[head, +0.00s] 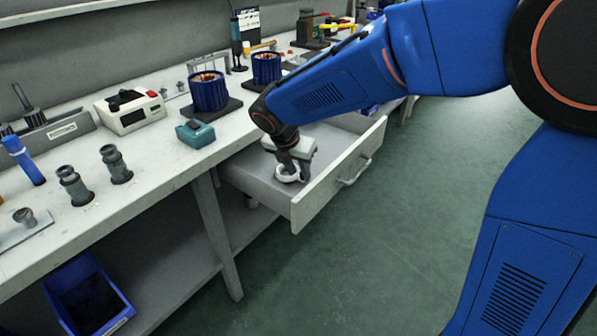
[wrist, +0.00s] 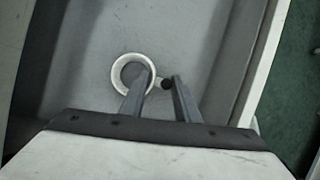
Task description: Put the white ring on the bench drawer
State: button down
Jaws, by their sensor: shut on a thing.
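The white ring (head: 283,178) is inside the open bench drawer (head: 328,190), near the drawer's front left corner. In the wrist view the ring (wrist: 115,74) looks round, with the grey drawer floor (wrist: 203,45) showing behind it. My gripper (head: 296,173) reaches down into the drawer and is shut on the ring's right side. I cannot tell whether the ring touches the drawer floor.
The drawer sticks out from under the bench top (head: 160,165), over green floor. A teal box (head: 196,134), a blue pot (head: 208,92) and a white device (head: 131,112) stand on the bench. A blue bin (head: 88,297) sits below. Most of the drawer floor looks empty.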

jog(key=shift+f, duration=0.25)
jog(key=c, duration=1.3)
grip_release()
jog(key=shift+c, duration=0.2)
jog(key=v, duration=1.2)
